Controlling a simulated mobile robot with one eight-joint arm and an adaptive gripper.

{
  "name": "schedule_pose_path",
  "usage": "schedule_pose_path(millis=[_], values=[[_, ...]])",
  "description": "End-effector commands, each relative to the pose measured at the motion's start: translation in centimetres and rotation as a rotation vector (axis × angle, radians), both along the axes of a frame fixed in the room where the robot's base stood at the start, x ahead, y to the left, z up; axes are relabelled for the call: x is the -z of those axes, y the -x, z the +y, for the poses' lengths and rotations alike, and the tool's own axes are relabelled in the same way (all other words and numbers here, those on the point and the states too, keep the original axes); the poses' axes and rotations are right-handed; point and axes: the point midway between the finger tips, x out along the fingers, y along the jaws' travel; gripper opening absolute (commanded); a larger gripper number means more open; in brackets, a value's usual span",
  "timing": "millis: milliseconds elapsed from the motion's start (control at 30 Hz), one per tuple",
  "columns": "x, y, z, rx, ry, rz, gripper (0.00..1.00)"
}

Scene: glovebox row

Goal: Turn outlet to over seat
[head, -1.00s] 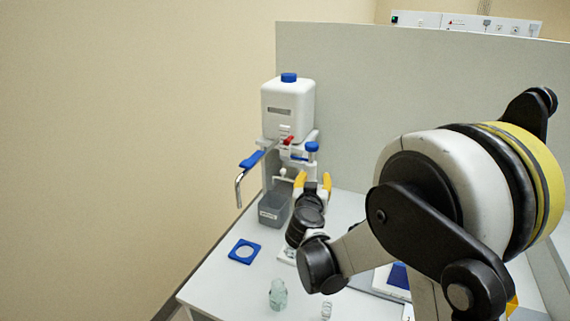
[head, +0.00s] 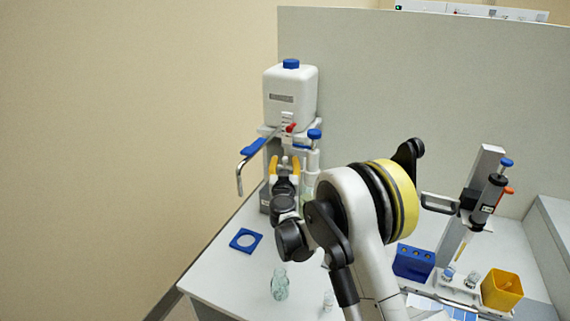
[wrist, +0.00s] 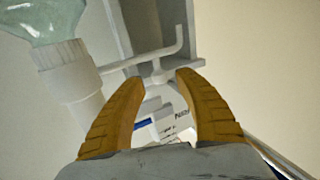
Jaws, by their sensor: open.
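The outlet (head: 241,180) is a bent metal tube with a blue grip (head: 252,149). It reaches left from the white tank (head: 291,97) and its tip hangs down beyond the table's left edge. The seat, which I take to be the blue square plate with a round hole (head: 239,247), lies flat on the table in front. My gripper (head: 285,164) is open and empty in front of the tank stand, right of the outlet. In the wrist view its yellow fingers (wrist: 160,85) are spread, with a white bent bar (wrist: 158,60) beyond them. The outlet is not clearly identifiable there.
A clear glass bottle (head: 280,286) stands near the table front. A blue-capped part (head: 314,136) is close right of my gripper. A blue rack (head: 413,262), a yellow container (head: 502,290) and a lever device (head: 482,195) stand at right. A grey partition (head: 420,100) rises behind.

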Motion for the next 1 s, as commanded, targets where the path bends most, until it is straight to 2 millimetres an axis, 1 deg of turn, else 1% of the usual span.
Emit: schedule_pose_path(millis=[33, 133, 400, 467, 500, 533, 567, 867, 1000], values=[[0.1, -0.5, 0.0, 0.000, 0.000, 0.000, 0.40], [0.0, -1.0, 0.1, -0.001, 0.000, 0.000, 0.40], [-0.1, -1.1, 0.0, 0.000, 0.000, 0.000, 0.40], [-0.1, -1.1, 0.0, 0.000, 0.000, 0.000, 0.23], [-0.1, -1.1, 0.0, 0.000, 0.000, 0.000, 0.11], [-0.1, -1.1, 0.0, 0.000, 0.000, 0.000, 0.02], [-0.1, -1.1, 0.0, 0.000, 0.000, 0.000, 0.00], [-0.1, -1.1, 0.0, -0.001, 0.000, 0.000, 0.00], [-0.1, -1.5, -0.4, -0.009, 0.000, 0.000, 0.00]])
